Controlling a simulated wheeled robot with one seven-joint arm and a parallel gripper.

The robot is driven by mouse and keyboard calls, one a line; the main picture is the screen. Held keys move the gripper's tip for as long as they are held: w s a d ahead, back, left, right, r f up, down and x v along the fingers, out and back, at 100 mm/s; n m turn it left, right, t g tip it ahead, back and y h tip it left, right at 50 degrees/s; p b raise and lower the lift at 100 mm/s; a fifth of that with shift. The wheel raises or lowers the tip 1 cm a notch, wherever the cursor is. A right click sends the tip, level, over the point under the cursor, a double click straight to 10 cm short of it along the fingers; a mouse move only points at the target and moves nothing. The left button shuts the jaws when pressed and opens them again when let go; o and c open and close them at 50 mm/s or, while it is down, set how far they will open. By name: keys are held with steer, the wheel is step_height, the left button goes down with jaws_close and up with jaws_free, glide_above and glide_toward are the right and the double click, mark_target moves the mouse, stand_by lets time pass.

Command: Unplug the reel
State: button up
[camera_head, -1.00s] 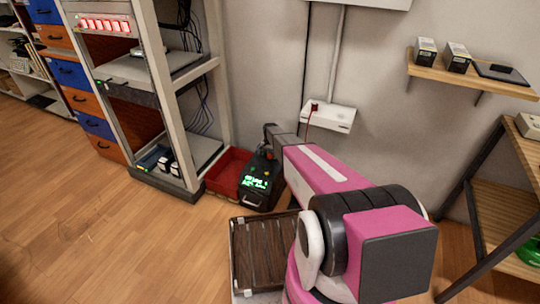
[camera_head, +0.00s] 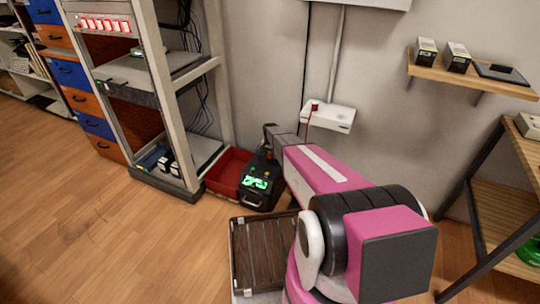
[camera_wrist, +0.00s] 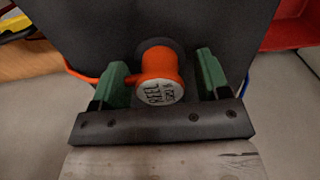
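The reel plug (camera_wrist: 158,75) is an orange round plug with a pale end label. The label reads "REEL" with a second line that I cannot read surely. It sits against a dark panel (camera_wrist: 90,30) in the wrist view. My gripper (camera_wrist: 162,76) has green fingers, one on each side of the plug, with a gap to it on both sides. The gripper is open and holds nothing. In the head view my pink arm reaches down to a black device (camera_head: 258,199) with a green display on the floor. The plug cannot be made out there.
A red bin (camera_head: 226,168) stands left of the device, next to a rack (camera_head: 183,95). A brown slatted case (camera_head: 240,262) lies in front. A white wall box (camera_head: 333,117) with a thin red cable is behind. Wooden shelves (camera_head: 508,215) stand at right. The floor at left is clear.

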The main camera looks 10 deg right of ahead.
steer(key=c, duration=1.2)
steer(key=shift+r, duration=0.2)
steer(key=shift+r, duration=2.85)
